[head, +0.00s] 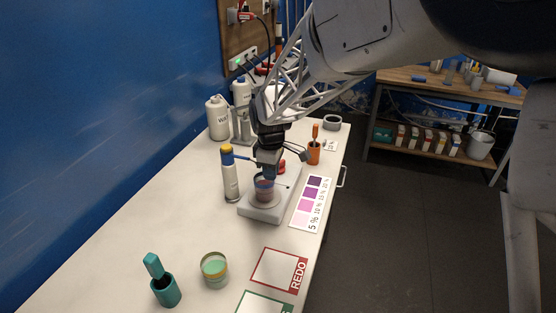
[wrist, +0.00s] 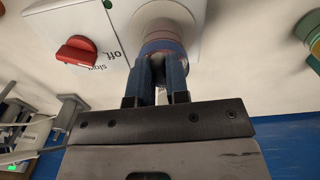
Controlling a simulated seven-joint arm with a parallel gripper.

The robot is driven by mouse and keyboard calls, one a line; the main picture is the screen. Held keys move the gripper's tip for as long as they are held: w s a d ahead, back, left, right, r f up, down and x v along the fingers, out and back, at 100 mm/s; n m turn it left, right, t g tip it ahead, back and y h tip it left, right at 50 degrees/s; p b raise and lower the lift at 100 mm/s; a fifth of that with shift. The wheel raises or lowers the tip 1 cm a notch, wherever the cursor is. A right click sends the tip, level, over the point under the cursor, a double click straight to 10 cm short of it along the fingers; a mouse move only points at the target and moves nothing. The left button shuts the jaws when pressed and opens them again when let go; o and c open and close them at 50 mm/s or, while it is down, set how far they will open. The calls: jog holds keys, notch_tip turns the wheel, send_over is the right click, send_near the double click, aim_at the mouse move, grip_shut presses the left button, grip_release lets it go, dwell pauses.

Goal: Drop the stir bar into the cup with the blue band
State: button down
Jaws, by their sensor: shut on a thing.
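The cup with the blue band (head: 264,192) stands upright on the white stirrer plate (head: 258,213) and holds something reddish-brown. The cup also shows in the wrist view (wrist: 160,46), just beyond the fingertips. My gripper (head: 267,172) points down at the cup's mouth. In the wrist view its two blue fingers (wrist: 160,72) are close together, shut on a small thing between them. The stir bar is mostly hidden by the fingers, and its outline is not clear. I cannot tell whether the fingertips are inside the rim or just above it.
A yellow-capped bottle (head: 230,175) stands close left of the plate. The stirrer's red knob (wrist: 76,51) reads off. A colour chart (head: 313,202) lies right. Nearer are a green-filled cup (head: 214,270), a teal holder (head: 165,291) and the REDO card (head: 279,270). An orange holder (head: 314,154) stands behind.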

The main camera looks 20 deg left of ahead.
jog(key=shift+f, duration=0.25)
jog(key=c, duration=1)
grip_release()
jog(key=shift+c, duration=0.2)
jog(key=shift+r, duration=0.1)
jog(key=shift+r, duration=3.75)
